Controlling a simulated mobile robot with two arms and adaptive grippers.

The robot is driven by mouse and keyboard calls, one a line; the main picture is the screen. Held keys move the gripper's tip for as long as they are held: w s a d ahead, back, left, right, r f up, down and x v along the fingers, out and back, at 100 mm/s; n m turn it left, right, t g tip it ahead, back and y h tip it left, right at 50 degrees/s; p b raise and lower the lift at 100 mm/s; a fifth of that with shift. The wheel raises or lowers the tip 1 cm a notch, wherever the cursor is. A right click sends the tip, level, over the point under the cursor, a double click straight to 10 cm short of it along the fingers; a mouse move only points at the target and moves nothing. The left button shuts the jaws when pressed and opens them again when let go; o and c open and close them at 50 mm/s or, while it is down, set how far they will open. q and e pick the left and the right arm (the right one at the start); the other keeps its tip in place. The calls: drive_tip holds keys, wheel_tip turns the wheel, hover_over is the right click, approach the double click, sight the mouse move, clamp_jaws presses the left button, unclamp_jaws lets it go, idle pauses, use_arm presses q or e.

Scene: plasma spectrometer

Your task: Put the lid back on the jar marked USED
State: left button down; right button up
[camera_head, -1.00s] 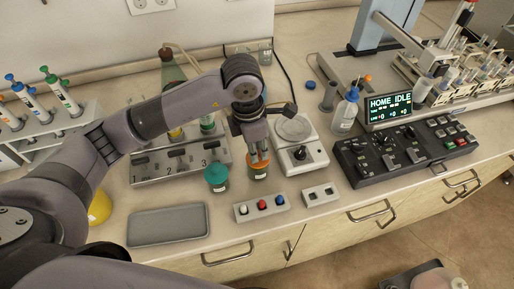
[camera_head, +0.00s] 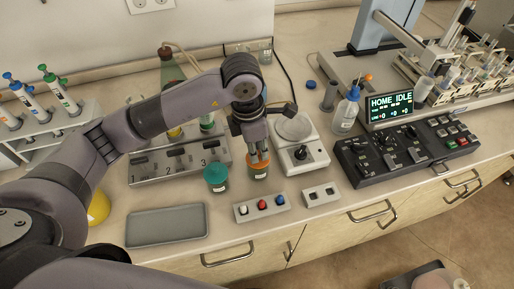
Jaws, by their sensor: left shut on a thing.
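My left gripper (camera_head: 258,156) points down over a small jar (camera_head: 259,175) near the front of the bench. It is shut on the orange lid (camera_head: 258,166), which sits at the top of that jar. I cannot tell whether the lid is seated. The jar has a white label, too small to read. A second jar (camera_head: 217,184) with a green lid (camera_head: 216,173) stands upright just left of it, apart from the gripper. Which jar is marked USED cannot be read.
A grey tray (camera_head: 167,226) lies front left. A button box (camera_head: 262,207) and a small switch box (camera_head: 321,195) are in front of the jars. A balance-like device (camera_head: 304,158) stands close right. A numbered rack (camera_head: 180,160) is behind left. A loose blue cap (camera_head: 310,85) lies farther back.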

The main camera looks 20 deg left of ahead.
use_arm(q)
drive_tip(key=shift+b, duration=0.3)
idle(0.5)
idle(0.3)
drive_tip(key=c, duration=1.5)
unclamp_jaws()
drive_tip(key=o, duration=0.5)
drive_tip(key=shift+c, duration=0.2)
drive_tip(key=shift+r, duration=0.15)
drive_tip(key=shift+r+p, duration=1.75)
drive_tip(key=shift+r, duration=1.65)
